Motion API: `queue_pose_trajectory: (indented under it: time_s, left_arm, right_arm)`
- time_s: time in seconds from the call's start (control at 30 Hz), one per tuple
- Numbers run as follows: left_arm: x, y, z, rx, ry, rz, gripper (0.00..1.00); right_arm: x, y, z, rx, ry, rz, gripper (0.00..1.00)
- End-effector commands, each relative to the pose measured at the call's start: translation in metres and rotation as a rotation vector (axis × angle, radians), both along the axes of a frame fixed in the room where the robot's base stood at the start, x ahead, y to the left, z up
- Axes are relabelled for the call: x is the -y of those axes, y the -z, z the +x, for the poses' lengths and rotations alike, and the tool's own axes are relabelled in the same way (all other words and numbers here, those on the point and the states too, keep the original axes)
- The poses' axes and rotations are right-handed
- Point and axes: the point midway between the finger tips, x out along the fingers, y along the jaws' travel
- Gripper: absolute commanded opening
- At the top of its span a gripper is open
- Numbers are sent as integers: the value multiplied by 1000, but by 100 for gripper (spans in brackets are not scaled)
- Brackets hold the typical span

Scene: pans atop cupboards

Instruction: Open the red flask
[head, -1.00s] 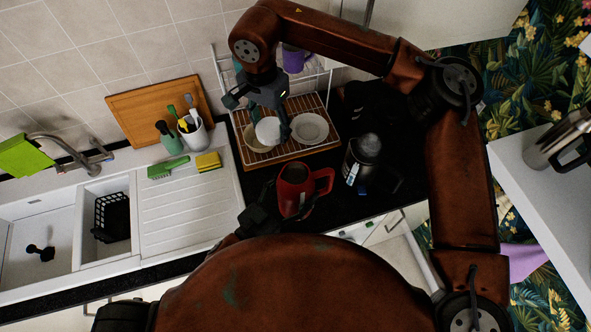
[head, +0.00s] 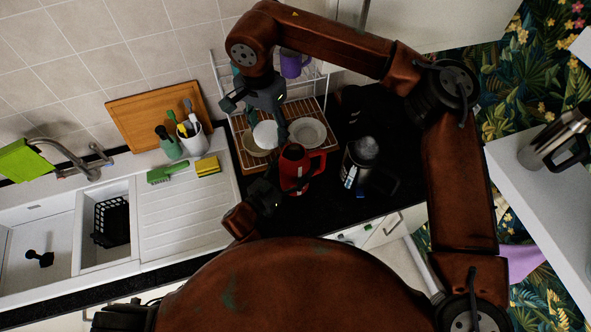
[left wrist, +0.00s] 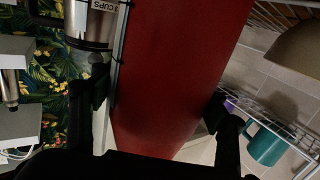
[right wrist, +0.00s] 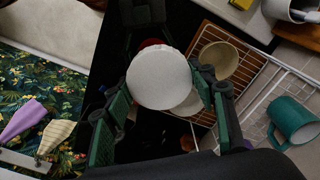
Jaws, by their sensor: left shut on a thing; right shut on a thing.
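The red flask (head: 292,178) with its side handle is upright over the black counter in the head view; its top looks dark. My left gripper (head: 268,192) is shut on its body. The flask's red side (left wrist: 175,75) fills the middle of the left wrist view, between the fingers. My right gripper (head: 262,118) is shut on a white round lid-like piece (head: 265,135), just beyond the flask's top. In the right wrist view the white disc (right wrist: 159,78) sits between the fingers, with a sliver of red (right wrist: 150,44) behind it. The two are apart in the head view.
A wooden dish rack (head: 247,161) with a white plate (head: 307,133) and a bowl (right wrist: 219,60) lies behind. A dark kettle-like jug (head: 366,180) stands right of the flask. A purple mug (head: 292,63) hangs at the back. The sink's drainboard (head: 180,215) is mostly clear.

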Motion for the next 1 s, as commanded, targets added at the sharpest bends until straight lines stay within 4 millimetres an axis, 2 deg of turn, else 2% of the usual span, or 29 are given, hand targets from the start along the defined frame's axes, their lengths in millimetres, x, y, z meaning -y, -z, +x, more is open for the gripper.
queue_pose_trajectory:
  time_s: [0.2,0.63,0.67,0.9,1.0]
  left_arm:
    - [-1,27,2,-1,-2,-1,1]
    - [0,34,1,2,-1,-1,1]
    - [-1,35,1,-1,-1,1,70]
    - [-1,35,1,-1,-1,1,86]
    - [-1,35,1,-1,-1,1,86]
  right_arm:
    - [0,-2,0,0,1,0,22]
    - [0,0,0,0,1,0,22]
    - [0,0,0,0,0,0,22]
    - [0,0,0,0,0,0,22]
    - [0,0,0,0,0,0,22]
